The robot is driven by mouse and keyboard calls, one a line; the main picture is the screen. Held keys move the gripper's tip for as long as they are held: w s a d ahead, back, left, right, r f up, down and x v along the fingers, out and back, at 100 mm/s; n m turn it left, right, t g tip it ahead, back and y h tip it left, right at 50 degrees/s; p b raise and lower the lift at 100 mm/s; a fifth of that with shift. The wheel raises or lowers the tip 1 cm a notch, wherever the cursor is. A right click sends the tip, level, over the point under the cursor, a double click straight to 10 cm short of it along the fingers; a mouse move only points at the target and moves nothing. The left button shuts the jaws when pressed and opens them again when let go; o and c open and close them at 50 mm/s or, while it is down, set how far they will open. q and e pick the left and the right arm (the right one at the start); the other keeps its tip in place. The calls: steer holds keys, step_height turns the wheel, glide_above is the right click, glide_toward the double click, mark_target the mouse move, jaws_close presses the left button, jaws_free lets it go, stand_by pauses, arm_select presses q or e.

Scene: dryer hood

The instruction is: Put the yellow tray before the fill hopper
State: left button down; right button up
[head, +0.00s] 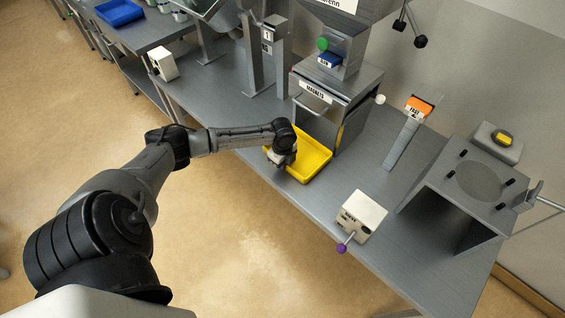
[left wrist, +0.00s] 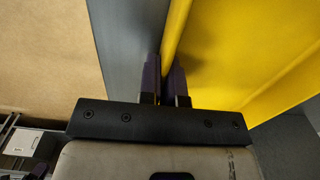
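The yellow tray (head: 312,162) lies on the grey bench near its front edge, in front of the cabinet labelled MAGNETS. My left gripper (head: 280,160) is at the tray's left side in the head view. In the left wrist view, the tray (left wrist: 245,50) fills the upper right. The two fingers of my left gripper (left wrist: 165,85) stand close together with the tray's rim between them, and they look shut on it. My right gripper is not in view. I cannot tell from the labels which thing is the fill hopper.
The MAGNETS cabinet (head: 335,98) stands behind the tray. A white box with a purple knob (head: 361,215) stands to the right, near the front edge. Farther right are an orange-topped post (head: 405,138) and a grey stand (head: 462,195). Bare bench (head: 228,90) lies left of the cabinet.

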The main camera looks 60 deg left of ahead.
arm_select(q)
steer(key=c, duration=1.3)
jaws_free()
steer(key=shift+f, duration=0.1)
step_height(320, 180, up, 12)
steer(key=p, duration=0.3)
steer(key=s+d+f, duration=0.1)
steer(key=d, duration=0.2)
steer(key=s+d+f, duration=0.1)
steer(key=d+f, duration=0.1)
steer(key=d, duration=0.1)
steer(key=s+d+f, duration=0.1)
steer(key=d+f, duration=0.1)
steer(key=shift+d+f, duration=0.2)
steer(key=shift+d, duration=0.2)
steer(key=s+d+f+n+t+h, duration=0.1)
steer(key=s+d+f+n, duration=0.15)
steer(key=s+d, duration=0.5)
steer(key=s+d+f+n+t+h, duration=0.1)
steer(key=s+d+n, duration=0.25)
steer(key=d, duration=0.75)
steer(key=s+d+r+n+t+y, duration=0.1)
steer(key=s+r+n, duration=0.3)
steer(key=s+n, duration=0.2)
steer(key=shift+s+r+n+t+y, duration=0.3)
steer(key=shift+s+y, duration=0.1)
steer(key=shift+s, duration=0.4)
